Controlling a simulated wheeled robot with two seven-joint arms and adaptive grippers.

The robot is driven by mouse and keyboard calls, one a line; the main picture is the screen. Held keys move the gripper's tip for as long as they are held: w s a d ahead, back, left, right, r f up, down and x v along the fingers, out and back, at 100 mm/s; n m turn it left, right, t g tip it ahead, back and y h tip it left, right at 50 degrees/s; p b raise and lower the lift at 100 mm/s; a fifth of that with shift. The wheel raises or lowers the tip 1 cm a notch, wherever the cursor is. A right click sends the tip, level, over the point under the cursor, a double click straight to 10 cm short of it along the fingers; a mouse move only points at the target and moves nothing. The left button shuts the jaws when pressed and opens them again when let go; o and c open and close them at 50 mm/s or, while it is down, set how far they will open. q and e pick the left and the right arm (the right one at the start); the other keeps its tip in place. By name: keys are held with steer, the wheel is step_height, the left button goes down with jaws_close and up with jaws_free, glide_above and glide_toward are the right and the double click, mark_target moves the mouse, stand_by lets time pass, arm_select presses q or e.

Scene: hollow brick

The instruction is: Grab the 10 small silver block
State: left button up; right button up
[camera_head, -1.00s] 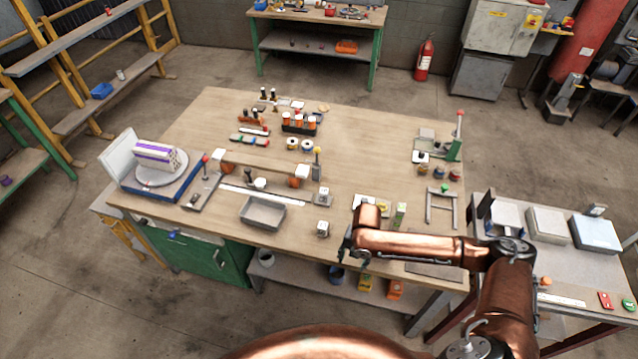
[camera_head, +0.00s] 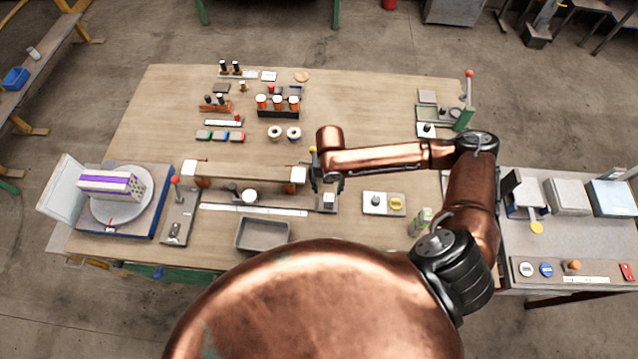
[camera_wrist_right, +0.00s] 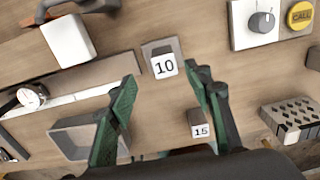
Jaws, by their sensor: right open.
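The small silver block marked 10 (camera_wrist_right: 163,66) lies on a darker pad in the right wrist view, just beyond the fingertips and between their lines. It also shows in the head view (camera_head: 327,202), just below my right gripper (camera_head: 327,181). In the wrist view the two green fingers of my right gripper (camera_wrist_right: 166,86) stand wide apart with nothing between them. A similar block marked 15 (camera_wrist_right: 200,130) sits closer in, near the right finger. My left gripper is in no view.
A grey tray (camera_head: 262,234) and a long pale strip (camera_head: 252,209) lie left of the block. A raised wooden beam (camera_head: 240,172) stands behind them. A plate with a knob and a yellow button (camera_head: 384,203) is to the right.

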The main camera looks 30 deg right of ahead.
mark_target(329, 197)
steer(key=f, duration=0.2)
steer(key=s+f, duration=0.1)
steer(key=f, duration=0.1)
steer(key=shift+d, duration=0.1)
steer(key=f, duration=0.2)
steer(key=shift+w+f+p, duration=0.3)
steer(key=shift+f, duration=0.1)
steer(key=shift+s+d+f, duration=0.1)
steer(key=shift+s+f, duration=0.15)
steer(key=shift+f, duration=0.05)
steer(key=shift+w, duration=0.1)
steer(key=shift+c, duration=0.6)
steer(key=c, duration=1)
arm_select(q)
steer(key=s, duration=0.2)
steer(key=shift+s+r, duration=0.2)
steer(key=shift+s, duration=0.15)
arm_select(e)
jaws_close()
